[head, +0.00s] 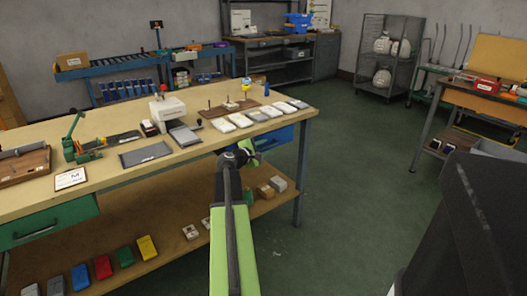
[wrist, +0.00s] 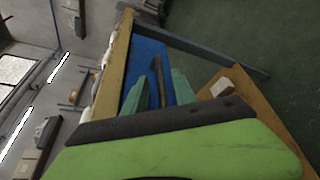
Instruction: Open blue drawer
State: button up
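The blue drawer (head: 278,138) sits under the right end of the wooden workbench top, partly hidden behind my arm in the head view. Its blue front (wrist: 150,50) fills the middle of the wrist view, with a dark bar handle (wrist: 157,80) on it. The drawer looks shut. My gripper (head: 250,150) is in front of the drawer. In the wrist view its two green fingers (wrist: 157,92) are apart, one on each side of the handle, with gaps showing. I cannot tell how deep the handle lies between them.
A green drawer (head: 45,229) is at the bench's left. The lower shelf (head: 165,240) holds coloured blocks and small boxes. A bench leg (head: 301,175) stands right of the blue drawer. Folded items (head: 257,115) lie on the top above. The green floor (head: 345,190) to the right is clear.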

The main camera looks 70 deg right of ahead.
grip_shut()
dwell(1.4)
